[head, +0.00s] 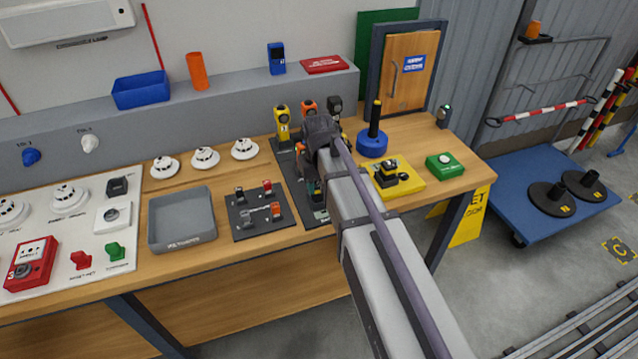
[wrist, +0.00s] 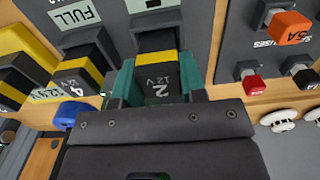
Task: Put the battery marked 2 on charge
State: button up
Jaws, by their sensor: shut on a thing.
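The battery marked 2 (wrist: 160,88) is dark grey with a yellow band and shows "2" and "12 V" in the wrist view. My gripper (wrist: 158,78) is shut on it, with a teal finger on each side. The battery's far end meets a black block on a dark grey panel (wrist: 195,20); I cannot tell whether it is seated there. A battery marked 4 (wrist: 78,78) sits to its left, below a "FULL" label. Another yellow-banded battery (wrist: 15,82) is at the far left. In the head view, my arm hides the gripped battery and most of the dark panel (head: 290,178).
A fuse board (head: 243,222) and a grey tray (head: 181,243) lie left of my arm. Several upright devices, one a yellow one (head: 282,122), stand behind my gripper. A blue round stand (head: 372,142), yellow pad (head: 408,172) and green button box (head: 444,166) are at right.

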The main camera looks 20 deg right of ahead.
jog(key=shift+f+b, duration=0.5)
jog(key=shift+f, duration=0.05)
jog(key=o, duration=1.5)
jog(key=shift+r, duration=0.1)
notch_tip(320, 180, up, 7)
jog(key=p, duration=0.7)
